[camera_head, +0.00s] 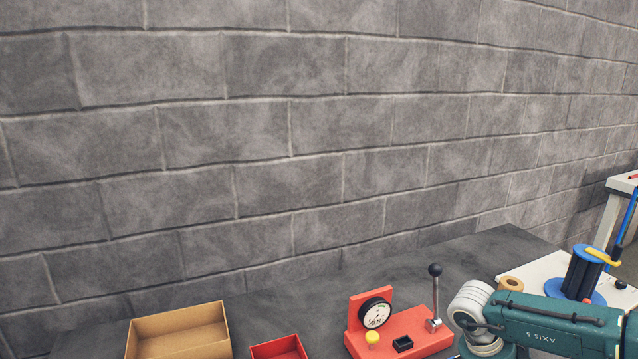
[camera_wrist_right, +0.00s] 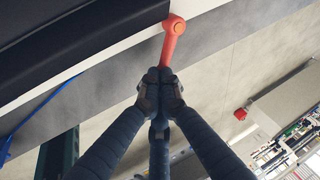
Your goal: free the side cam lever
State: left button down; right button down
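A red lever with a round end (camera_wrist_right: 173,26), which looks like the side cam lever, is at the top middle of the right wrist view. It crosses a white edge (camera_wrist_right: 110,52) beside a black surface. My right gripper (camera_wrist_right: 160,88) has its dark fingertips drawn together around the lower part of the lever, which they hide. The lever's round end sticks out beyond the fingertips. In the head view only my green right arm shows at the lower right; its gripper is out of the picture. My left gripper is in neither view.
The dark bench (camera_head: 450,262) holds a tan box (camera_head: 180,325), a red tray (camera_head: 279,348) and a red gauge panel (camera_head: 415,328) with an upright black-knobbed lever (camera_head: 435,290). A blue-flanged spool (camera_head: 582,272) stands on a white board at right. A white table (camera_head: 622,184) is beyond.

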jog(key=shift+s+d+f, duration=0.3)
jog(key=shift+s+f, duration=0.2)
jog(key=shift+f, duration=0.05)
jog(key=shift+d+f, duration=0.1)
jog(key=shift+d, duration=0.1)
jog(key=shift+s+d+f, duration=0.1)
jog(key=shift+s+d, duration=0.05)
jog(key=shift+d, duration=0.05)
jog(key=shift+w+r+p, duration=0.25)
jog(key=shift+r+p, duration=0.25)
jog(key=shift+r, duration=0.15)
jog(key=shift+w+r+p, duration=0.2)
jog(key=shift+r+p, duration=0.3)
jog(key=shift+r, duration=0.15)
jog(key=p+v, duration=0.1)
jog(key=v, duration=0.1)
jog(key=shift+r, duration=0.3)
jog(key=shift+p+v, duration=0.6)
jog(key=shift+v, duration=0.25)
